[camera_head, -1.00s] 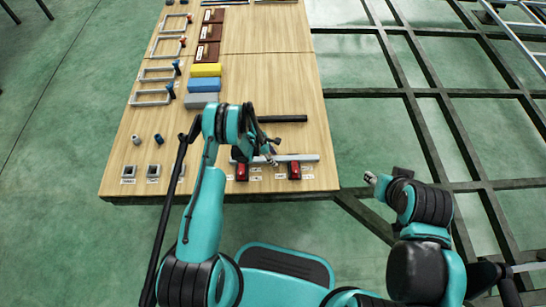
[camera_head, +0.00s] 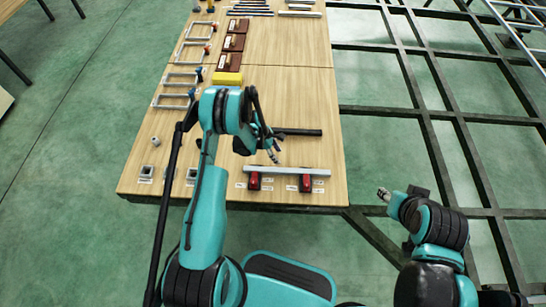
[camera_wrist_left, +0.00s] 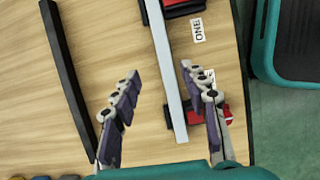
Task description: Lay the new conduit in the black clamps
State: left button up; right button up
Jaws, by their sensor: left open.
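A long silver-grey bar (camera_head: 287,170) lies across two red-and-black clamps, the left one (camera_head: 254,182) and the right one (camera_head: 306,184), near the table's front edge. A black bar (camera_head: 298,132) lies on the wood behind it. My left gripper (camera_head: 275,154) is open and empty above the table, just behind the silver bar. In the left wrist view my left gripper (camera_wrist_left: 160,75) has its fingers spread, with the silver bar (camera_wrist_left: 168,70) showing between them and the black bar (camera_wrist_left: 66,75) to the left. My right gripper (camera_head: 383,193) is small, off the table's right side; its jaws are unclear.
A yellow block (camera_head: 228,78), dark red boxes (camera_head: 234,42) and grey frames (camera_head: 183,77) stand farther back. Small grey sockets (camera_head: 146,171) sit at the front left. A dark chassis frame (camera_head: 420,112) lies to the right. My left arm hides part of the table.

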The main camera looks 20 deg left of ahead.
pick_arm(q)
jog(key=s+d+r+m+t+y, duration=0.1)
jog(key=s+r+m, duration=0.15)
jog(key=r, duration=0.65)
jog(key=s+r+m+t, duration=0.1)
jog(key=r+m, duration=0.2)
jog(key=r, duration=0.7)
jog(key=s+d+r+m+t+y, duration=0.1)
jog(key=r+m, duration=0.2)
jog(key=r, duration=0.6)
jog(key=s+r+m+t+y, duration=0.1)
jog(key=s+r+m, duration=0.4)
jog(key=s, duration=0.5)
jog(key=s+r+m+t+y, duration=0.1)
jog(key=s+r+m, duration=0.4)
jog(key=s, duration=0.5)
jog(key=shift+s+d+r+m+t, duration=0.25)
jog(key=shift+s+d+m+t, duration=0.2)
jog(key=shift+m, duration=0.7)
